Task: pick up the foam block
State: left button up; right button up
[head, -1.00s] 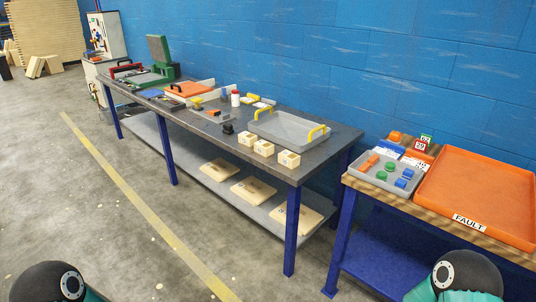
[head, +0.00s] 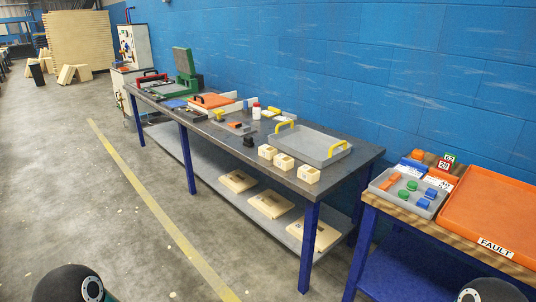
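Three cream blocks with small hollows in their tops stand in a row near the front edge of the long grey table (head: 345,167): a left one (head: 267,151), a middle one (head: 284,161) and a right one (head: 308,174). They look like foam. Several flat cream pieces, one of them here (head: 272,205), lie on the lower shelf. I cannot tell which piece the task means. Neither gripper shows; only rounded black parts of my arms appear at the bottom left and bottom right corners.
A grey tray with yellow handles (head: 322,154) lies behind the blocks, and a small black item (head: 248,140) is left of them. At the right, a wood-topped table holds a grey bin (head: 422,208) and an orange FAULT tray (head: 472,238). Open floor (head: 120,215) lies front left.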

aim_at(266, 152)
jog(key=u, duration=0.95)
jog(key=k, duration=1.05)
jog(key=u, duration=1.2)
jog(key=i, duration=1.4)
jog(key=z, duration=0.4)
jog(key=i, duration=1.35)
jog(key=z, duration=0.25)
jog(key=i, duration=1.3)
jog(key=z, duration=0.5)
jog(key=i, duration=1.4)
jog(key=z, duration=0.55)
